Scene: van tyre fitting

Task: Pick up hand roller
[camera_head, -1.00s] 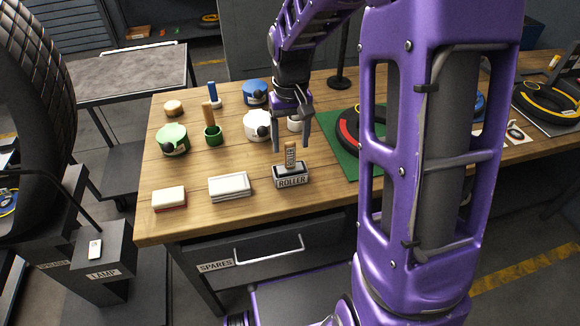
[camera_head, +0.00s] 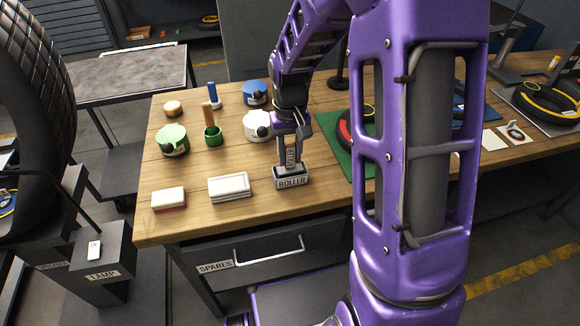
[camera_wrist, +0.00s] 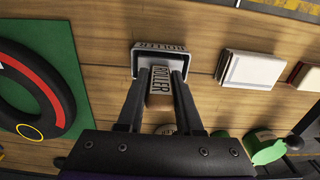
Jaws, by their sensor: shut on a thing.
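The hand roller (camera_head: 291,156) stands upright in a small dark holder (camera_head: 292,182) labelled ROLLER, near the front of the wooden table. Its wooden handle with ROLLER lettering shows in the wrist view (camera_wrist: 160,82). My gripper (camera_head: 290,166) points down over the holder, and its two fingers are shut on the handle. In the wrist view the fingers flank the handle on both sides, with the holder (camera_wrist: 160,50) just beyond their tips. The roller's lower end is hidden inside the holder.
A stack of white pads (camera_head: 229,187) and a white-and-red block (camera_head: 169,199) lie left of the holder. A white round container (camera_head: 257,126), a green one (camera_head: 173,139) and a green cup (camera_head: 213,136) stand behind. A green mat (camera_head: 350,150) with a red-and-black ring lies to the right.

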